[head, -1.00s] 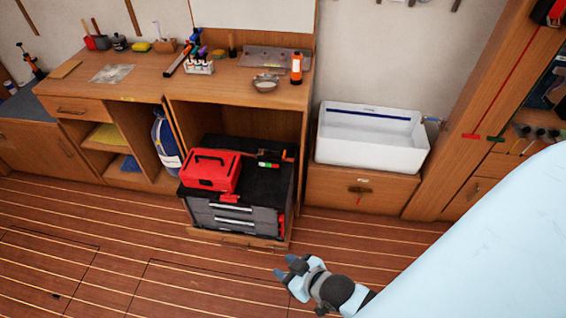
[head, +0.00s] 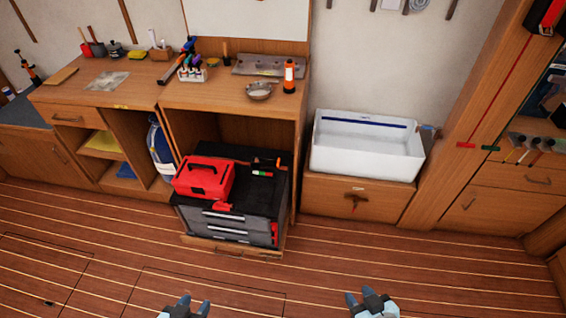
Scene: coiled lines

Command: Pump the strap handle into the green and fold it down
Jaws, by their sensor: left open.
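On top of the black tool chest (head: 240,226), right of the red toolbox (head: 203,178), lies a small dark piece with a brown-orange strip and red, white and green marks (head: 262,174). It looks like the strap handle with its gauge, but it is too small to read the marks or the handle's angle. My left gripper (head: 192,302) is open and empty at the bottom edge, over the floor in front of the chest. My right gripper (head: 359,295) is further right at the bottom edge, its fingers apart and empty. Neither touches anything.
The chest stands in the bench's open bay. A white sink (head: 366,160) sits on a low cabinet (head: 352,200) to its right. The bench top (head: 135,85) holds a bowl (head: 258,90), an orange bottle (head: 289,76) and tools. The plank floor in front is clear.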

